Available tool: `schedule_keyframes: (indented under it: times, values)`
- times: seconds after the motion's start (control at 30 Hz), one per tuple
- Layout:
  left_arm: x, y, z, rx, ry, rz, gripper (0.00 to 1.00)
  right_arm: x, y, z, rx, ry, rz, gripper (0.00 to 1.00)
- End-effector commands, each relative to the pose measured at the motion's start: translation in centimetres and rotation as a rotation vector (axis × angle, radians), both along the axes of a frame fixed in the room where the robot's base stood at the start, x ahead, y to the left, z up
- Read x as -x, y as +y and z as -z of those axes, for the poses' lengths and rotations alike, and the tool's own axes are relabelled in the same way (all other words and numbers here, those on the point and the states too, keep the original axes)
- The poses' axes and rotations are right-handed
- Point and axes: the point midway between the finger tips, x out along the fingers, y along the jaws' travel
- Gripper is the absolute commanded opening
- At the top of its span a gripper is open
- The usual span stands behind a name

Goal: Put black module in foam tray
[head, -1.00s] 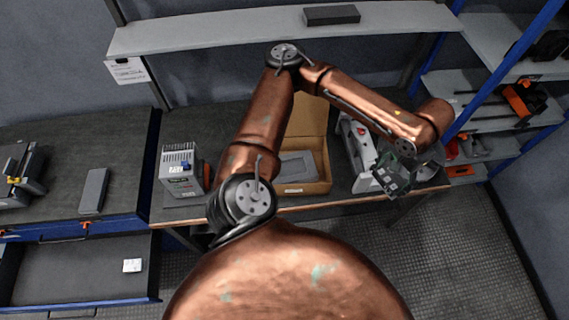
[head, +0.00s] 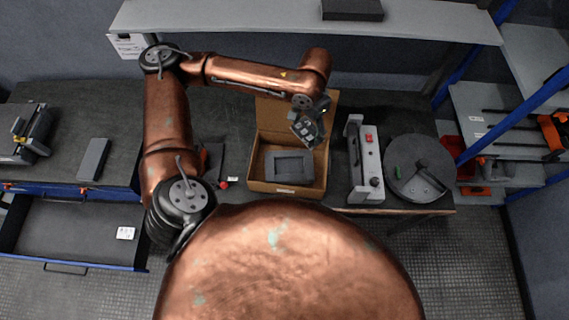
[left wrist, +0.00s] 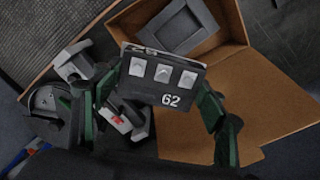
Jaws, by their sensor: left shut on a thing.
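The black module (left wrist: 150,95), with light square terminals and the number 62, is held between the green-edged fingers of my left gripper (left wrist: 158,88). In the head view the gripper (head: 308,126) and module are above the right rear part of an open cardboard box. The grey foam tray (head: 289,168), with a rectangular recess, lies inside that box and looks empty. It also shows in the left wrist view (left wrist: 178,28), beyond the module. The module appears tilted and apart from the tray. My right gripper is not in view.
The cardboard box (head: 318,188) has its rear flap raised. A white device (head: 367,165) and a round dark disc (head: 420,168) stand to its right. A shelf (head: 260,20) spans the back. An open drawer (head: 75,230) is at left.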

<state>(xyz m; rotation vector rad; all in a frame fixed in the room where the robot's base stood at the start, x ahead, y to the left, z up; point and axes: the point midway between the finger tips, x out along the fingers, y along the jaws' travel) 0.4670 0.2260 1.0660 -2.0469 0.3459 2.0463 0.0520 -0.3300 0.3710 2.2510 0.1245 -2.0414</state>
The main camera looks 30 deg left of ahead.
Motion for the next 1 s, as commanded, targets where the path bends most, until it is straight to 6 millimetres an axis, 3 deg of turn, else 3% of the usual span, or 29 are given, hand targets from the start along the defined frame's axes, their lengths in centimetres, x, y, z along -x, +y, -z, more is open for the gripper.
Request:
schedule_keyframes:
  times: [0.13,0.27,0.67,0.8,1.0]
  values:
    - [1.7,2.0,2.9,0.004,0.003,0.318,0.26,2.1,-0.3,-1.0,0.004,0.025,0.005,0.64]
    - [3.3,3.5,5.4,0.006,0.001,0.613,0.26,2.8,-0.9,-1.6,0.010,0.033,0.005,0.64]
    - [9.6,7.2,11.3,0.004,-0.006,1.544,0.26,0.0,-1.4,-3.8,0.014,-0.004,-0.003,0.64]
    - [12.0,8.2,12.7,0.003,-0.007,1.849,0.26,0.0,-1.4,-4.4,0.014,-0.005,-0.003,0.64]
    - [14.3,9.1,13.8,-0.002,-0.007,2.151,0.26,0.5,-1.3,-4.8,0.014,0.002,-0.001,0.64]
